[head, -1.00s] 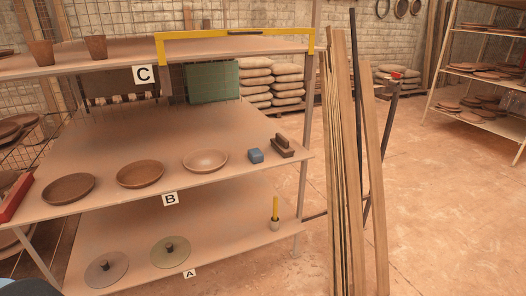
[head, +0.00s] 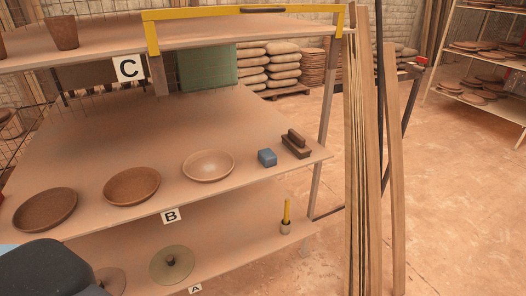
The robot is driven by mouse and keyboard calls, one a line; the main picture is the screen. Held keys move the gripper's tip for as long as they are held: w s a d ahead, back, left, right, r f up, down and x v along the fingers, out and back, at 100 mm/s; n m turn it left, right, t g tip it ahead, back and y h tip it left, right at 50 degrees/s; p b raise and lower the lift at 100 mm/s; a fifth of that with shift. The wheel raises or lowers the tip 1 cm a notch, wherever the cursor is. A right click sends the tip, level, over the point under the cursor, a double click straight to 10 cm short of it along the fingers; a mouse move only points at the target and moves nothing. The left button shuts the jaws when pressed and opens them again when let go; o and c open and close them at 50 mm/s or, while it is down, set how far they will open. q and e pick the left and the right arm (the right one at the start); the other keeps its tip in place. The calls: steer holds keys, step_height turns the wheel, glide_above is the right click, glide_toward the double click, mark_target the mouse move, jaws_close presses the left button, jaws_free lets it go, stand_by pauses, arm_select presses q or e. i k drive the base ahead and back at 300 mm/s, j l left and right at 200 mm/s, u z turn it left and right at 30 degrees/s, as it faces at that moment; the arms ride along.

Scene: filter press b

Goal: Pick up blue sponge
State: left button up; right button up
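The blue sponge (head: 267,157) is a small block on the middle shelf (head: 150,122), the one with label B, near its right end. It sits between a light brown bowl (head: 208,165) on its left and a dark brown wooden brush (head: 296,144) on its right, apart from both. Nothing covers it. A dark, rounded part of my own body shows at the bottom left, well away from the sponge. Neither of my grippers can be made out in the head view.
Two more brown bowls (head: 131,186) stand left along the shelf. The shelf above, labelled C, has a yellow frame (head: 240,13) at its edge. Shelf A below holds discs (head: 171,265) and a yellow stick in a cup (head: 286,218). Tall planks (head: 396,170) lean right of the rack.

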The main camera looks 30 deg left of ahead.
mark_target(268, 159)
steer(key=i+j, duration=0.15)
steer(key=j, duration=0.2)
steer(key=i+j, duration=0.2)
steer(key=j, duration=0.2)
steer(key=i+j, duration=0.15)
steer(key=j, duration=0.2)
